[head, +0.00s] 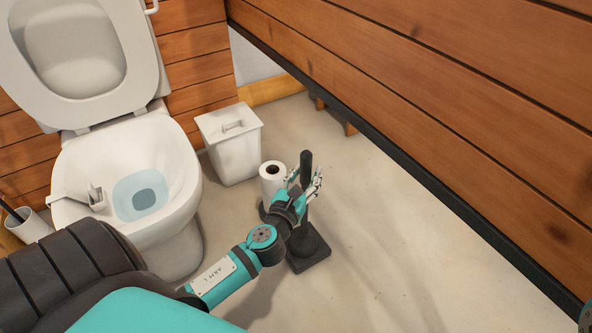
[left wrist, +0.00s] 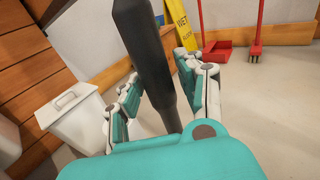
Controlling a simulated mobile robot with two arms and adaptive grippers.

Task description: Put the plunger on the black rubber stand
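A dark upright handle (head: 306,165), which looks like the plunger's, rises above a black square base (head: 308,254) on the floor, which looks like the rubber stand. My left gripper (head: 304,182) hides the middle, so I cannot tell how they join. In the left wrist view the dark handle (left wrist: 150,55) runs between the fingers of my left gripper (left wrist: 165,85). The fingers are spread on both sides, with a visible gap on the right.
A toilet paper roll (head: 272,178) stands just left of the handle, and a white lidded bin (head: 230,148) behind it. The toilet (head: 180,190) is at the left. A wooden partition (head: 450,110) bounds the right. A yellow sign (left wrist: 181,30) and red dustpan (left wrist: 207,57) stand beyond.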

